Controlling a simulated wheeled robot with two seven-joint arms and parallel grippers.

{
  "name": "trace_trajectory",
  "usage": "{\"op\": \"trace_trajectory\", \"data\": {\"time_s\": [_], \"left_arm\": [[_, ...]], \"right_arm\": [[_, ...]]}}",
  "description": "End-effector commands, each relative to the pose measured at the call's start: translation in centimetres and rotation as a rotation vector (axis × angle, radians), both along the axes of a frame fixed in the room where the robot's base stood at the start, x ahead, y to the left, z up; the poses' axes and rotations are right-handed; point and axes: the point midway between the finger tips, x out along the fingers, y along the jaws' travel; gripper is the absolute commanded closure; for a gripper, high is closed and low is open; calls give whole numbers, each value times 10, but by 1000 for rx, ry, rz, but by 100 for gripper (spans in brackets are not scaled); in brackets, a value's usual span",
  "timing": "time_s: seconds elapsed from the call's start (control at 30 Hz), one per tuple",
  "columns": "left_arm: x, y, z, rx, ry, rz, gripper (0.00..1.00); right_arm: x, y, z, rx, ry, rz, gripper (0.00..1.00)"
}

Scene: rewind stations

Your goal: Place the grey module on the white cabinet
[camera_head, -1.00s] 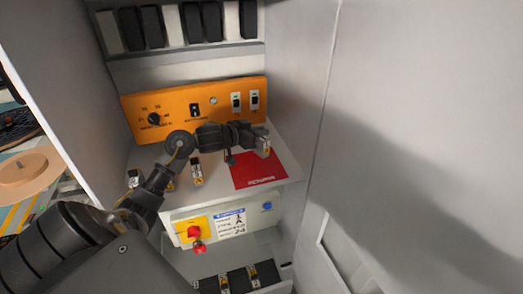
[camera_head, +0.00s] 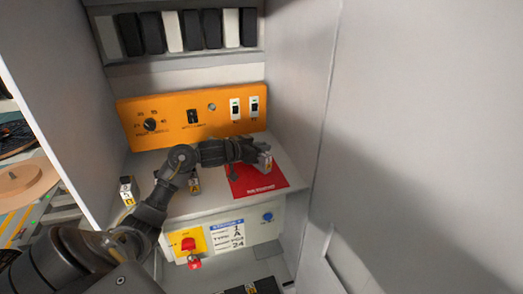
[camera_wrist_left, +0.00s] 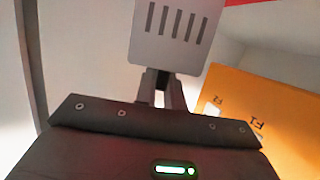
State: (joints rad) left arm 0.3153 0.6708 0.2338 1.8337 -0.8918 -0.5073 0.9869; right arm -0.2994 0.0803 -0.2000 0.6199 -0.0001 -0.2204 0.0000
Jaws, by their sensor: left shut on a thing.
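My left gripper (camera_head: 255,156) is shut on the grey module (camera_head: 265,162), at the red mat (camera_head: 255,183) on the white cabinet's (camera_head: 212,206) top. In the left wrist view, the slotted grey face of the module (camera_wrist_left: 172,34) stands out from the left gripper's fingers (camera_wrist_left: 162,88). My right gripper is not in view.
An orange control panel (camera_head: 190,115) stands behind the mat. Small labelled modules stand to the left, one at the left edge (camera_head: 127,190) and one nearer the mat (camera_head: 194,181). A red button (camera_head: 189,245) projects from the front. A wall (camera_head: 300,120) closes the right side.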

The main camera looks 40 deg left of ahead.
Motion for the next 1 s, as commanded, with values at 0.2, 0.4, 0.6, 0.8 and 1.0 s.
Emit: {"op": "trace_trajectory", "data": {"time_s": [0.2, 0.4, 0.6, 0.8, 1.0], "left_arm": [[0, 0, -4, 0, 1, -1, 86], [0, 0, -4, 0, 1, -1, 68], [0, 0, -3, 0, 0, 0, 68], [-11, 3, 7, 0, 2, 0, 68], [-47, 10, 20, 2, 5, 0, 68]], "right_arm": [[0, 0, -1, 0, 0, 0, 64], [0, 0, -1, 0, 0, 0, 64], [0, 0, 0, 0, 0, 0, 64], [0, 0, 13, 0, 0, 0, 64], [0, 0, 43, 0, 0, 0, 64]]}}
